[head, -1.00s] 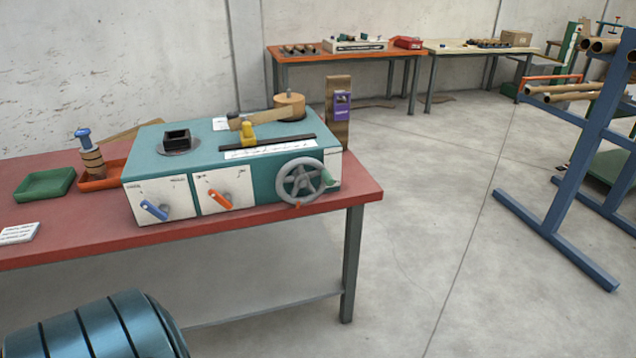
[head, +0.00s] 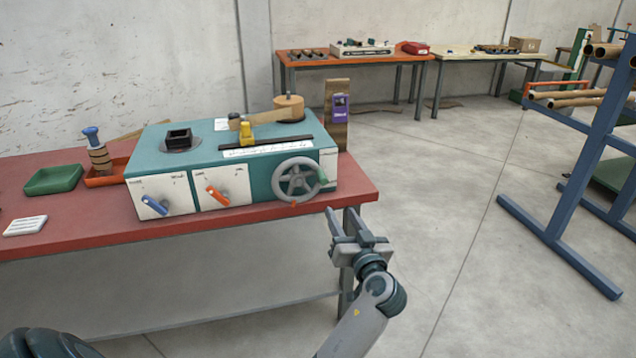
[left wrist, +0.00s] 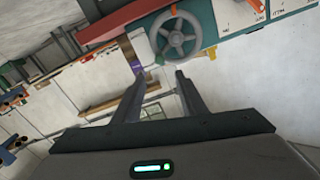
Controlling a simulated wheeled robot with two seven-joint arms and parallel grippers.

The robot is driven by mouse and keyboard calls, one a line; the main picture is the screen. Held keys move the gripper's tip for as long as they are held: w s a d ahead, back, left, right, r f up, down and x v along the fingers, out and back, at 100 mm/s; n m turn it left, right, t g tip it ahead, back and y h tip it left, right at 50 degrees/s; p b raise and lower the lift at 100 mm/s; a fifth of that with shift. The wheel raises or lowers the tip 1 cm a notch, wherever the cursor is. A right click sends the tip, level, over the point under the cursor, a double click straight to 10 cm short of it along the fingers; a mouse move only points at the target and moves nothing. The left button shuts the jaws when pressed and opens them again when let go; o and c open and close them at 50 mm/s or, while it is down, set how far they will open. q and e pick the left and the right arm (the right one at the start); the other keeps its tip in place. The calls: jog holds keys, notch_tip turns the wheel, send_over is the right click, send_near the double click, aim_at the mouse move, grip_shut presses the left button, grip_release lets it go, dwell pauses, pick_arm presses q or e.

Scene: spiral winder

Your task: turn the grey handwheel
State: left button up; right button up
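The grey handwheel (head: 298,180) is a spoked wheel with a green handle (head: 322,176) on its right side, mounted on the front right of the teal-and-white winder (head: 205,160). In the left wrist view the handwheel (left wrist: 176,38) shows upside down, beyond the fingertips. My left gripper (head: 343,213) is open and empty, in front of the table's right corner, below and to the right of the handwheel and apart from it. Its two separated fingers also show in the left wrist view (left wrist: 159,80). My right gripper is not in view.
The winder stands on a red table (head: 250,214) whose front edge lies near my left gripper. Its front has a blue lever (head: 155,205) and an orange lever (head: 217,195). A green tray (head: 53,180) lies at left. A blue rack (head: 560,200) stands right; floor between is clear.

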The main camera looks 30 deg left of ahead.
aim_at(324, 183)
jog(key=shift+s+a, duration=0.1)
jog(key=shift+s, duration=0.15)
